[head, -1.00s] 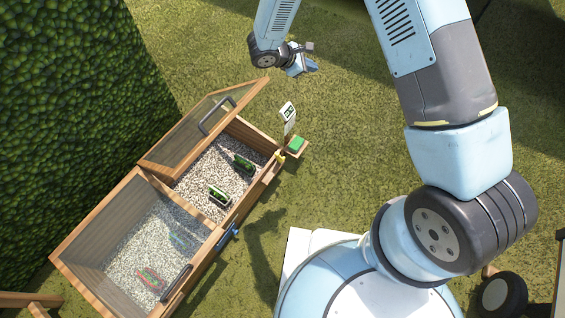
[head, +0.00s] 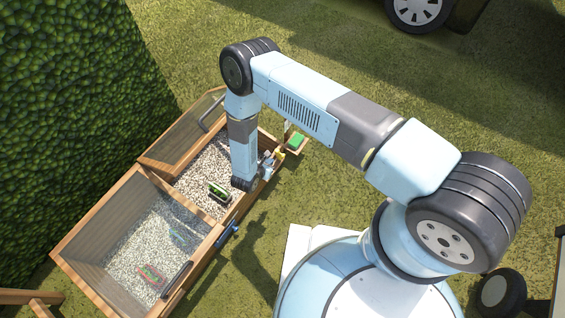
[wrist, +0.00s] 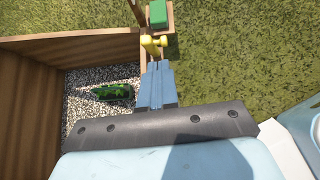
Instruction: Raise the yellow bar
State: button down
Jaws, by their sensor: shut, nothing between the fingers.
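The yellow bar (wrist: 152,42) shows in the wrist view at the wooden box's edge, just beyond my fingertips. In the head view a yellow piece (head: 279,155) shows on the box's front edge, partly hidden by my gripper. My gripper (wrist: 156,64) is shut and empty, with its fingers pointing at the bar. I cannot tell whether the fingertips touch it. In the head view my gripper (head: 268,164) is low beside the front wall of the box.
The wooden box (head: 205,248) has gravel inside and two glazed lids, the far one (head: 180,140) raised. A green block (wrist: 158,14) sits on a small wooden ledge outside the box. A hedge (head: 70,100) stands behind.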

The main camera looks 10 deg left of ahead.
jog(key=s+f+n, duration=0.1)
jog(key=s+f, duration=0.3)
jog(key=f, duration=0.1)
jog(key=w+r+x, duration=0.1)
jog(key=r+x, duration=0.1)
jog(key=x, duration=1.1)
jog(key=shift+w+y, duration=0.2)
jog(key=shift+y, duration=0.2)
